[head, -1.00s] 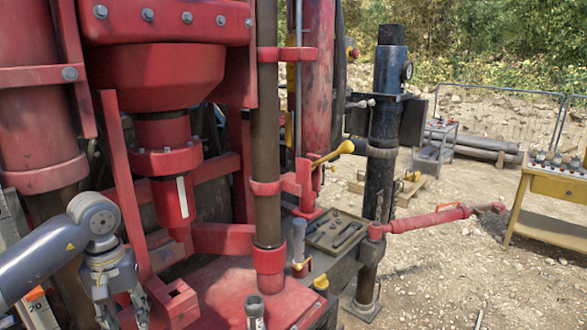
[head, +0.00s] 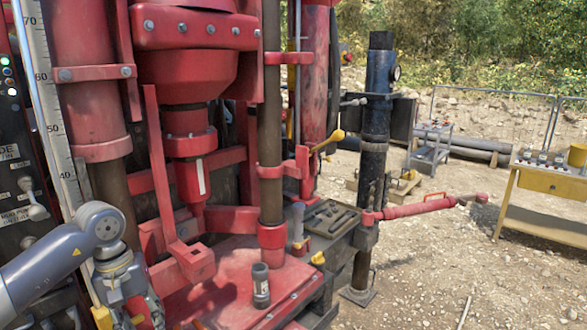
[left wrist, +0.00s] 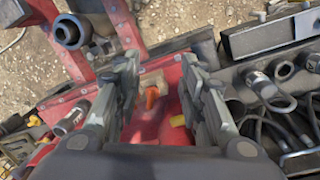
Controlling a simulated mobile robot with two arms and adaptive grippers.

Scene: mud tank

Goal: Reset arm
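My left arm comes in from the left in the head view, bent downward at the wrist. Its left gripper (head: 128,308) is low at the left, beside the red drill rig, its fingertips partly cut off by the picture's bottom edge. In the left wrist view the gripper's two fingers (left wrist: 160,68) stand wide apart with nothing held between them. Beyond the gap lie a red surface and a small orange piece (left wrist: 152,97). My right gripper is in neither view.
The red rig (head: 187,70) fills the left and middle. A dark cylinder (head: 261,285) stands on its red deck (head: 215,285). A control panel (head: 12,140) and ruler (head: 47,110) are at far left. A red bar (head: 420,207) juts right. Open gravel lies before the yellow table (head: 545,186).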

